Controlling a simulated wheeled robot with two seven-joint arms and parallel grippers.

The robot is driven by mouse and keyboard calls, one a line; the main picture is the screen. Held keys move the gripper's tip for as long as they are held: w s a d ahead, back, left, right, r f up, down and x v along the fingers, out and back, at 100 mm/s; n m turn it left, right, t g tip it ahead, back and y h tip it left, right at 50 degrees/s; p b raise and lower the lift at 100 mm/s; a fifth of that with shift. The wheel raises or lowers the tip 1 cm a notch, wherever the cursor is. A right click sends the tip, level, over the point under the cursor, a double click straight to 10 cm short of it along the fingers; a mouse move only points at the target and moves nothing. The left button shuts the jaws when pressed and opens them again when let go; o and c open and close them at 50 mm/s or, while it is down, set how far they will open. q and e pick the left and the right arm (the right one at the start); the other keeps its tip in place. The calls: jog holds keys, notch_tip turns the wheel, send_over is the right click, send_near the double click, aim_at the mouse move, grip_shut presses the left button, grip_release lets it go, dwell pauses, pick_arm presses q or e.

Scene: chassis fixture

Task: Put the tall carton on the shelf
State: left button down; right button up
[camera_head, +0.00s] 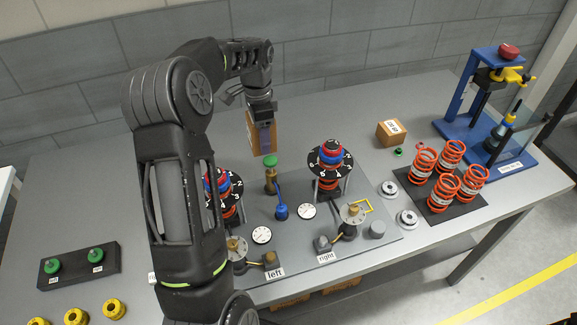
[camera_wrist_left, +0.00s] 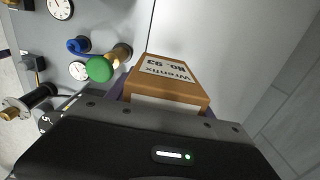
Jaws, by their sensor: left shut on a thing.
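The tall carton (camera_head: 263,138) is a brown box near the back of the table, left of centre. My left gripper (camera_head: 263,115) points down and is shut on its upper part; the fingers hide some of it. In the left wrist view the carton (camera_wrist_left: 170,78) shows a white printed label, between the fingers. Whether its base touches the table cannot be told. A dark lower shelf (camera_head: 425,254) shows under the table's front edge. My right gripper is not in view.
A small labelled carton (camera_head: 392,133) stands at the back right, beside the blue press (camera_head: 475,125). Orange springs (camera_head: 450,155) stand on a black mat. A green-topped brass fitting (camera_head: 270,175) is just in front of the tall carton. Bare table lies between the two cartons.

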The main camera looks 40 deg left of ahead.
pick_arm(q)
notch_tip(320, 180, down, 6)
jog(key=shift+r, duration=0.15)
jog(key=shift+f, duration=0.3)
jog(key=shift+f+b, duration=0.6)
jog(key=shift+f, duration=1)
jog(key=shift+f, duration=0.2)
jog(key=shift+c, duration=2)
grip_release()
